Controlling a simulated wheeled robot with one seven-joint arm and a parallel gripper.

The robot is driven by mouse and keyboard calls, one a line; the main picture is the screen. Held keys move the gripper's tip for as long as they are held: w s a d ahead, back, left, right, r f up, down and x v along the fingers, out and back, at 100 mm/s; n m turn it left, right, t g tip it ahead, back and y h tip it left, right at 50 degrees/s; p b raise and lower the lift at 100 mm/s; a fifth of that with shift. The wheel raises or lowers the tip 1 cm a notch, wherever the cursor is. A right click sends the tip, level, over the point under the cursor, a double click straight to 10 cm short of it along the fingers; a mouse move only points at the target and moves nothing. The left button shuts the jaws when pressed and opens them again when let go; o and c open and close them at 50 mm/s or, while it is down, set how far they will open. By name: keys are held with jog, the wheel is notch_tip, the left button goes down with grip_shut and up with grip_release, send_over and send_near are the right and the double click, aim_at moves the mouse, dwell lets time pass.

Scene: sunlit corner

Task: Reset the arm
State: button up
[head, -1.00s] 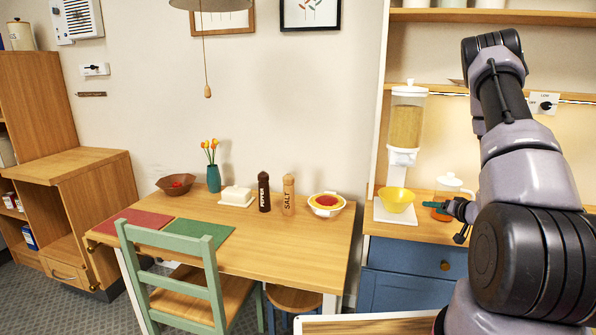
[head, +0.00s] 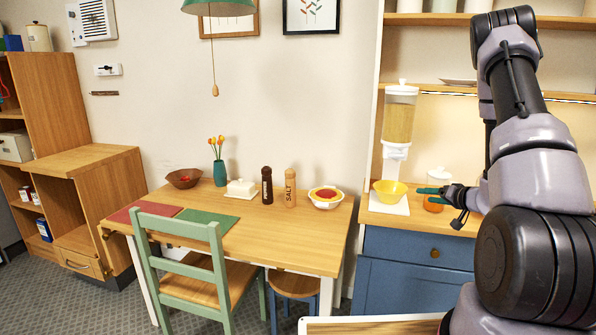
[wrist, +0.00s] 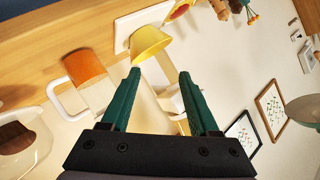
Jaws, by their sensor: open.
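My gripper (head: 437,192) is at the counter on the right, near the cereal dispenser. In the wrist view my gripper (wrist: 160,78) has its two green fingers spread apart with nothing held between them. The yellow bowl (head: 389,193) stands on the dispenser's white base, left of my gripper. The yellow bowl (wrist: 150,42) also shows beyond the fingertips in the wrist view, apart from them. The cereal dispenser (head: 398,120) rises behind the bowl. A glass jar with an orange part (wrist: 88,82) is left of the fingers in the wrist view, partly hidden by my gripper in the head view.
A wooden table (head: 290,240) with a salt mill (head: 290,187), a pepper mill (head: 267,186), a butter dish (head: 241,188) and a bowl (head: 326,197) stands at the left. A green chair (head: 218,270) is in front of it. A shelf (head: 470,20) hangs above the counter.

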jog(key=s+a+r+n+g+y, duration=0.1)
jog(key=s+a+r+g+y, duration=0.3)
jog(key=a+r, duration=0.6)
jog(key=s+a+r+n+g+y, duration=0.1)
jog(key=s+a+r+g+y, duration=0.15)
jog(key=s+a+r, duration=0.55)
jog(key=s+r+m+h, duration=0.1)
jog(key=s+r+h, duration=0.3)
jog(key=s+r, duration=0.3)
jog(key=s+r+m+h, duration=0.1)
jog(key=s+r+h, duration=0.4)
jog(key=s, duration=0.6)
jog(key=shift+s+r+m+t, duration=0.3)
jog(key=shift+r+t, duration=0.15)
jog(key=shift+r, duration=0.45)
